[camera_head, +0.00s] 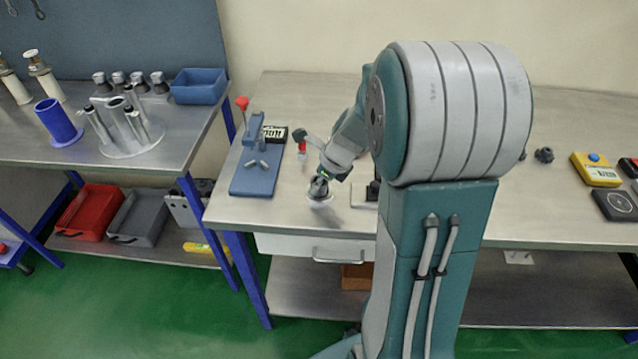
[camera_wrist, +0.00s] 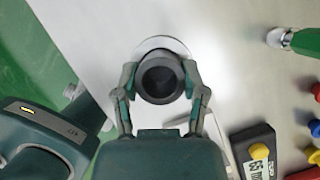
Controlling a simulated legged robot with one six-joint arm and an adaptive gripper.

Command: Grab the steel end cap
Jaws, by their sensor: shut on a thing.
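The end cap (camera_wrist: 160,79) is a dark grey, round piece with a hollow or recessed centre, seen from above between my fingers in the wrist view. My gripper (camera_wrist: 160,88) is shut on it, with one finger on each side. A pale round disc (camera_wrist: 151,44) shows behind the cap; I cannot tell whether the cap touches it. In the head view my gripper (camera_head: 318,188) is low over the front left of the steel table, and the cap is small and mostly hidden there.
A blue fixture (camera_head: 255,172) stands left of my gripper on the steel table (camera_head: 330,95). A yellow meter (camera_head: 597,170) and a black square device (camera_head: 615,204) lie far right. The left bench holds a blue bin (camera_head: 199,86) and metal cylinders.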

